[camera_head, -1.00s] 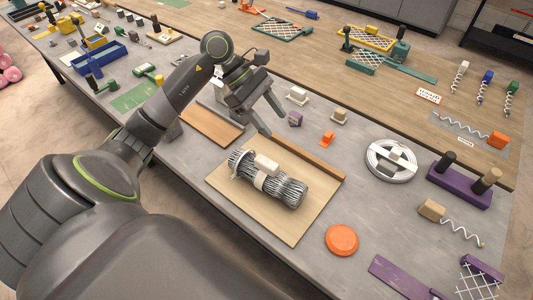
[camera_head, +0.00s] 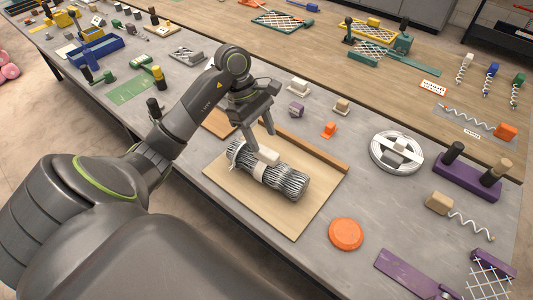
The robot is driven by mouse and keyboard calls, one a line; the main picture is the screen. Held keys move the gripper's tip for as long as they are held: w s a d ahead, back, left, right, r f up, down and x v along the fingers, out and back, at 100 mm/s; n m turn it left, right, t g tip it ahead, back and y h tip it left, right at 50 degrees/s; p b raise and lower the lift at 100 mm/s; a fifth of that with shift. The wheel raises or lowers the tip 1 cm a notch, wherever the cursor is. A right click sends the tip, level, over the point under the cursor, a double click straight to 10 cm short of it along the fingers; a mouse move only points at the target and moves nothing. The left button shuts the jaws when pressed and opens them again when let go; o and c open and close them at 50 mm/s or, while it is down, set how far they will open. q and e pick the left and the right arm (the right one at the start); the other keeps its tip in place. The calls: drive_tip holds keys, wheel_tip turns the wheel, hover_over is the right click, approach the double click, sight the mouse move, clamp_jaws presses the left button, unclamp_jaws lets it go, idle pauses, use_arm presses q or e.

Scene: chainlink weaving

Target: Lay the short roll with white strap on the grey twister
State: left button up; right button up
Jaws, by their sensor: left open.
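The short wire roll (camera_head: 289,181) with a pale, off-white strap (camera_head: 260,172) lies on its side on a light wooden board. A pale block (camera_head: 267,156) sits on top of the strap. My left gripper (camera_head: 261,141) is open and points down just above and behind this block, its fingers apart; I cannot tell whether they touch it. A grey device (camera_head: 188,54) lies at the back left of the table behind my arm; I cannot tell for sure that it is the grey twister. My right gripper is out of view.
The wooden board (camera_head: 292,222) has a raised back strip (camera_head: 318,150). Small blocks lie behind the board.

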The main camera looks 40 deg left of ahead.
sight(266, 151)
use_arm(q)
drive_tip(key=x, duration=0.2)
drive_tip(key=b+x, duration=0.1)
drive_tip(key=x, duration=0.1)
drive_tip(key=b+x, duration=0.1)
drive_tip(key=shift+s+d+f, duration=0.1)
drive_tip(key=shift+s+f, duration=0.15)
drive_tip(key=shift+f, duration=0.15)
drive_tip(key=shift+r, duration=0.1)
clamp_jaws()
idle(1.0)
